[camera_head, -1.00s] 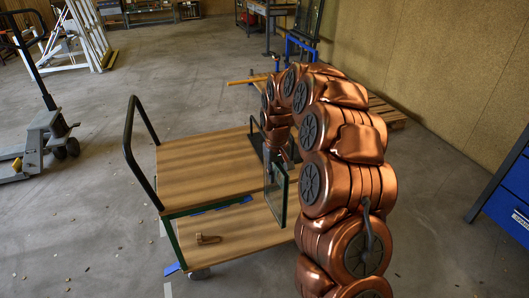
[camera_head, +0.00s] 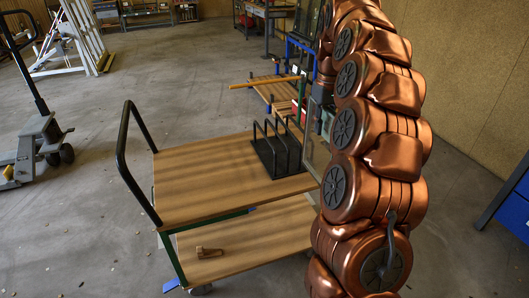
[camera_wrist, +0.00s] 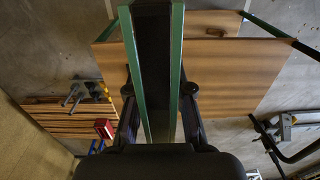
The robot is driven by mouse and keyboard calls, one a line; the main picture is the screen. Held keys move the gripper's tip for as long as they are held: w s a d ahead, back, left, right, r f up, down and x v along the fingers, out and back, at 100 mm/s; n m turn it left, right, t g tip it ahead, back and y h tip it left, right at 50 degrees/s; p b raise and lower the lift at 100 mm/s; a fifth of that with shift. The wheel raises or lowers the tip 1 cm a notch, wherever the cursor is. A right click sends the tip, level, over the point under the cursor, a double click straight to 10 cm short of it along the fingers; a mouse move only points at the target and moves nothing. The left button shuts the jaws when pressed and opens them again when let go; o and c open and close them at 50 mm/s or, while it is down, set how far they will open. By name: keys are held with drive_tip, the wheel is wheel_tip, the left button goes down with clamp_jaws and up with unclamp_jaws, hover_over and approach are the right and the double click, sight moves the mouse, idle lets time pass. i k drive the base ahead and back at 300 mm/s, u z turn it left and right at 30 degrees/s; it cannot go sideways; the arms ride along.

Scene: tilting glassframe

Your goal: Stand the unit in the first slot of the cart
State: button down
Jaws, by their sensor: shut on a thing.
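The unit, a glass pane in a green-edged frame, stands upright in my gripper. In the head view the unit (camera_head: 316,143) is at the right end of the cart, partly hidden by my arm. In the wrist view the unit (camera_wrist: 150,70) shows nearly edge-on, as two green edges with a dark strip between. My gripper (camera_wrist: 160,92) is shut on it, one finger on each side. The cart (camera_head: 205,185) has a wooden upper deck and a lower deck. A black slotted rack (camera_head: 268,160) with upright hoops stands on its upper deck, left of the unit, empty.
A black push handle (camera_head: 127,150) rises at the cart's left end. A small brown tool (camera_head: 208,252) lies on the lower deck. A wooden slatted stand (camera_head: 275,92) is behind, with a red object (camera_wrist: 104,128) near it. A pallet jack (camera_head: 40,150) stands left.

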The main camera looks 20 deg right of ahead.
sight(269, 155)
drive_tip(key=i, duration=1.2)
